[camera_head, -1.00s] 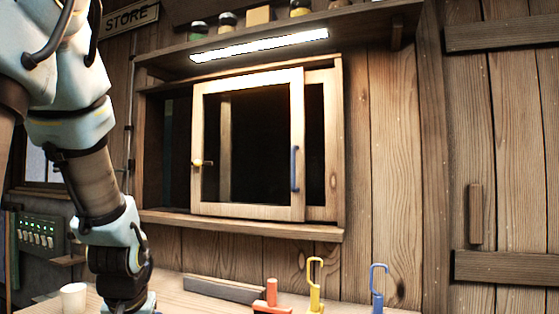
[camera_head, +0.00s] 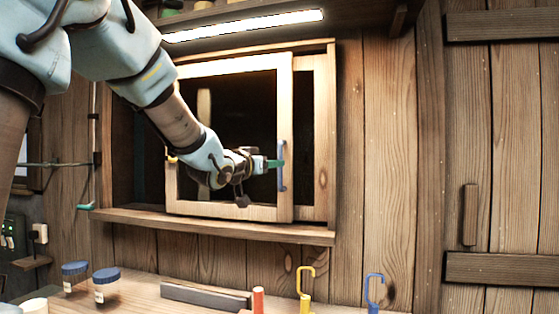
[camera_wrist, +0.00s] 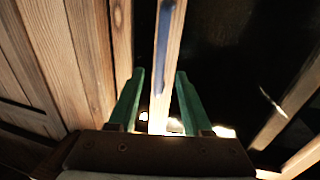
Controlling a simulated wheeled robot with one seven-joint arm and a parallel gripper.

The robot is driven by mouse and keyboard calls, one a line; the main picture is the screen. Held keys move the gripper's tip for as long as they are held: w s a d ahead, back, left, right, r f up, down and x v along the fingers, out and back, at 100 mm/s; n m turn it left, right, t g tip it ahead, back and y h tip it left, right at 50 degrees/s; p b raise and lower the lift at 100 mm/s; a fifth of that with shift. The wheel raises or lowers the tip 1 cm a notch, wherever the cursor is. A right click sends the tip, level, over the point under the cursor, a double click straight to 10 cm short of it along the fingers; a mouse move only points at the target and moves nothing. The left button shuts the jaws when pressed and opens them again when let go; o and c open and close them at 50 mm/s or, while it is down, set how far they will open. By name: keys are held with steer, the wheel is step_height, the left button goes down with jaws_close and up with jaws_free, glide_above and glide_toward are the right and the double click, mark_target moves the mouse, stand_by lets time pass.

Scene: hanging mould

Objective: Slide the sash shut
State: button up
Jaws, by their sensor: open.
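The sash (camera_head: 240,212) is a wooden-framed pane in front of the window opening, with a blue upright handle (camera_head: 282,178) on its right stile and a yellow knob (camera_head: 171,158) at its left. A dark gap shows left of the sash, and another wooden frame (camera_head: 322,180) shows behind it at the right. My gripper (camera_head: 272,163) is at the blue handle, from its left side in the head view. In the wrist view my gripper (camera_wrist: 160,74) has two green fingers apart, with the sash stile (camera_wrist: 163,60) and a blue strip of handle (camera_wrist: 168,14) between their lines. Contact cannot be told.
A ledge (camera_head: 210,225) runs under the window. Below, the bench holds two blue-lidded jars (camera_head: 106,287), a grey bar (camera_head: 205,297), a red post (camera_head: 258,299), a yellow hook (camera_head: 305,285) and a blue hook (camera_head: 374,290). A lit lamp (camera_head: 245,25) hangs above.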

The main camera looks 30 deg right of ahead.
mark_target(280, 185)
steer(key=p+x, duration=0.2)
steer(key=x, duration=0.4)
steer(key=shift+w+d, duration=0.1)
jaws_close()
stand_by(1.3)
